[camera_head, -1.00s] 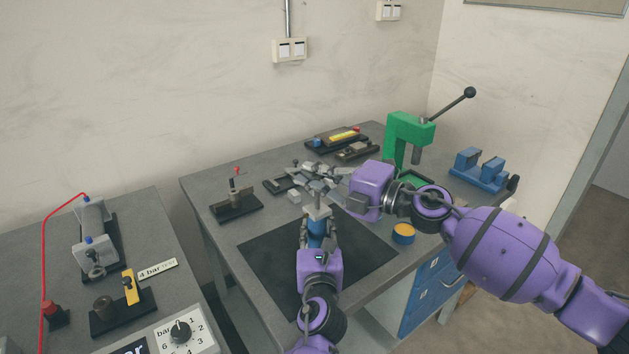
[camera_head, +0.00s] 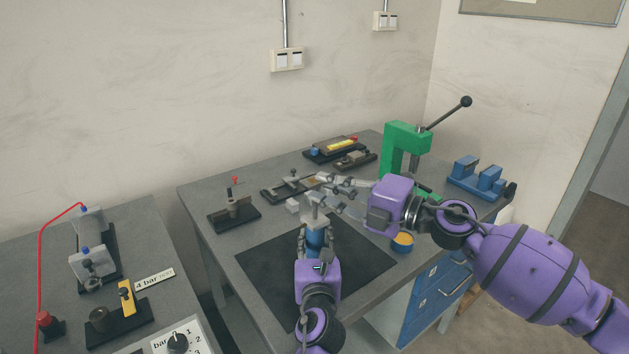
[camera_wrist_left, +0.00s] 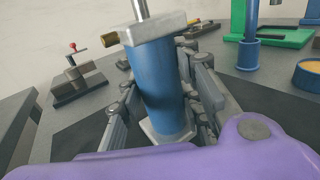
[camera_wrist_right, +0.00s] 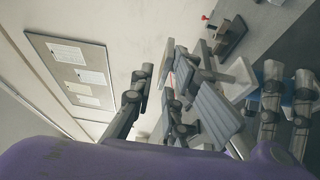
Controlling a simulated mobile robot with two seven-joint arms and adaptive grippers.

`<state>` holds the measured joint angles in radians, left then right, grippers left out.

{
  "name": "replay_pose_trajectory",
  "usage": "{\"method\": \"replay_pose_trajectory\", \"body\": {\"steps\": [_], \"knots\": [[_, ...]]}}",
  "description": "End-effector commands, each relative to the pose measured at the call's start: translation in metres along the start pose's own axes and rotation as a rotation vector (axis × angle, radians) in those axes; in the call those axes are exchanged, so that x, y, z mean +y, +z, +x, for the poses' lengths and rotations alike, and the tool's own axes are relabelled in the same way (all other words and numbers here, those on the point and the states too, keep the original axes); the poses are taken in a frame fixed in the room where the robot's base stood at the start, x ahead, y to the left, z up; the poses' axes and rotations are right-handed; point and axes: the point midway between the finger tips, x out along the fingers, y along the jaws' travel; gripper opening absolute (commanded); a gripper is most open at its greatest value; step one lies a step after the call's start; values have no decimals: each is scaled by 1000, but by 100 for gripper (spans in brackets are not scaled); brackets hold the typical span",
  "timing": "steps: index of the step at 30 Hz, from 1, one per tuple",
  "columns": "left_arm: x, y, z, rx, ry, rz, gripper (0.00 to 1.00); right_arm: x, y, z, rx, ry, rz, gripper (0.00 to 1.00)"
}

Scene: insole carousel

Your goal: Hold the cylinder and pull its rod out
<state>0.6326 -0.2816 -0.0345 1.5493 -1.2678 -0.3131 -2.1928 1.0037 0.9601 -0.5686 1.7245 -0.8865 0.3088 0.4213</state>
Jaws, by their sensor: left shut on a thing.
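The cylinder has a blue barrel (camera_wrist_left: 160,85) and pale square end caps. A brass-coloured fitting (camera_wrist_left: 110,40) sticks out of its upper cap, and the steel rod (camera_wrist_left: 139,10) rises from that cap, its top cut off in the left wrist view. My left gripper (camera_head: 315,242) is shut around the barrel, holding it roughly upright over the dark mat (camera_head: 265,265). My right gripper (camera_head: 335,190) is just above and right of the cylinder. Its fingers (camera_wrist_right: 165,75) stand apart with nothing seen between them. The cylinder also shows beside them in the right wrist view (camera_wrist_right: 271,75).
A green press (camera_head: 400,145), a blue block fixture (camera_head: 478,175) and a round yellow-topped container (camera_head: 402,241) stand at the right. Small fixtures (camera_head: 235,212) line the back of the table. The dark mat's left part is clear.

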Motion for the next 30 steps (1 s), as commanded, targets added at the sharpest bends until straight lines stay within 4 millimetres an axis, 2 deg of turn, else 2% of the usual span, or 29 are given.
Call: {"method": "replay_pose_trajectory", "body": {"steps": [1, 6, 12, 26, 27, 30], "knots": [[1, -3, 0, 6, 2, 0, 0, -2, 1, -13, -3, -4, 2, 14], [1, -3, 0, 6, 2, 0, 0, -1, 0, -48, -1, -2, 1, 14], [1, -3, 0, 5, 2, 0, 0, 0, 0, -72, 0, 0, 0, 14], [1, -3, 0, 5, 2, 0, 0, 0, 0, -78, 1, 1, -1, 14], [1, -3, 0, 5, 2, 0, 36, 0, 0, -78, 1, 1, -1, 14], [1, -3, 0, 4, 1, 0, 49, 0, 0, -78, 1, 1, -1, 14]]}}
